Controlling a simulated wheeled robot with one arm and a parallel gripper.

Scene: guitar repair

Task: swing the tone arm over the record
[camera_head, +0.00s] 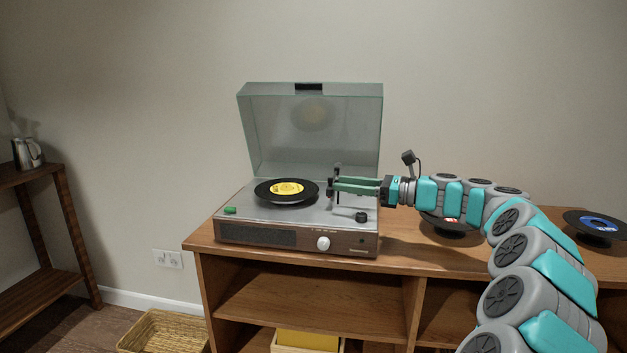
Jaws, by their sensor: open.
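The turntable (298,234) stands on a wooden cabinet with its clear lid (309,130) raised. A black record with a yellow label (287,189) lies on its platter. The tone arm (337,196) is a small dark part on the right side of the deck, right of the record, and is partly hidden by my gripper. My gripper (333,185) reaches in from the right above the deck, with its teal fingers open around or beside the tone arm; I cannot tell whether they touch it.
A white knob (323,244) is on the turntable's front, and a green piece (230,210) is at the deck's left. More records lie on the cabinet top (400,238), one with a blue label (597,224) and one with a red label (452,219). A wicker basket (165,332) is on the floor.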

